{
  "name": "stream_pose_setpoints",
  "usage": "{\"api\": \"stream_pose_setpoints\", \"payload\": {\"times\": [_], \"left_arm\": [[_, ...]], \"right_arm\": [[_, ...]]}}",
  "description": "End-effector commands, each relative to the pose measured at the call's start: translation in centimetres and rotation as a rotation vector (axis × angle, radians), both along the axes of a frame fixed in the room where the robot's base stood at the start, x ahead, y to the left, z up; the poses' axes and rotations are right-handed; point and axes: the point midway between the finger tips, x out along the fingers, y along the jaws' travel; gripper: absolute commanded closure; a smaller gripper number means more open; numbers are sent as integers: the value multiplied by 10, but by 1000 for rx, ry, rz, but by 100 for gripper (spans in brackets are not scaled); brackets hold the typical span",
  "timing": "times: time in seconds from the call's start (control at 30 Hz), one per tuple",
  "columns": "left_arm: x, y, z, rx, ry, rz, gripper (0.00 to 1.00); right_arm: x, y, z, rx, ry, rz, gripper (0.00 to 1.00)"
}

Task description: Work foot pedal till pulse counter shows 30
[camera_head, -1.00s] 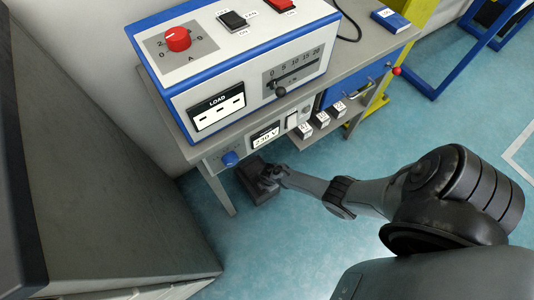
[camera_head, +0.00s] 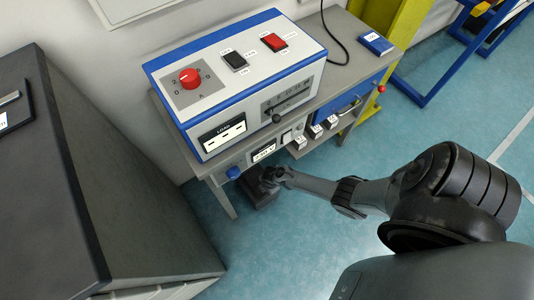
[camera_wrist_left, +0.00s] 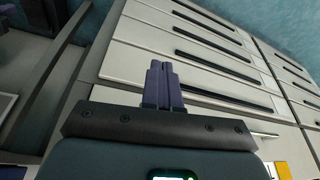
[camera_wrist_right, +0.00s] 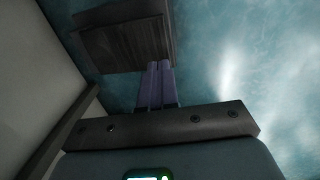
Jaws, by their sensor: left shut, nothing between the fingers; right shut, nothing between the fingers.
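The dark foot pedal (camera_head: 259,190) lies on the floor under the grey bench, partly hidden by my right arm. It also shows in the right wrist view (camera_wrist_right: 118,42) as a dark block. My right gripper (camera_wrist_right: 160,66) is shut and empty, its tips at the pedal's near edge. I cannot tell whether they touch it or whether it is pressed down. My left gripper (camera_wrist_left: 160,68) is shut and empty, in front of pale drawer fronts. It is outside the head view. I cannot make out a pulse count.
The blue-and-white console (camera_head: 240,75) stands on the bench, with a red knob (camera_head: 190,78) and switches. A blue knob (camera_head: 233,172) and small white-fronted blocks (camera_head: 315,131) are below it. A dark cabinet (camera_head: 130,190) stands left. Blue floor (camera_head: 310,240) is open on the right.

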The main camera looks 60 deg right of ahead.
Motion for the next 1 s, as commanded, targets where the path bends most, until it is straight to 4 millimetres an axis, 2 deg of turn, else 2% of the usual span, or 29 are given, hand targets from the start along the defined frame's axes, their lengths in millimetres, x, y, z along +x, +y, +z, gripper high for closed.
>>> {"api": "stream_pose_setpoints", "payload": {"times": [0.03, 0.3, 0.87, 1.0], "left_arm": [[0, 0, 11, 0, 0, 0, 100], [0, 0, 24, 0, 0, 0, 100], [0, 0, 24, 0, 1, 0, 100], [0, 0, 29, 0, 2, 0, 100]], "right_arm": [[-1, 0, 12, 0, -1, 1, 100], [-5, 1, 30, -1, -1, -1, 100], [-5, 2, 31, 0, -1, 0, 100], [-17, 2, 31, 0, 15, -1, 100]]}}
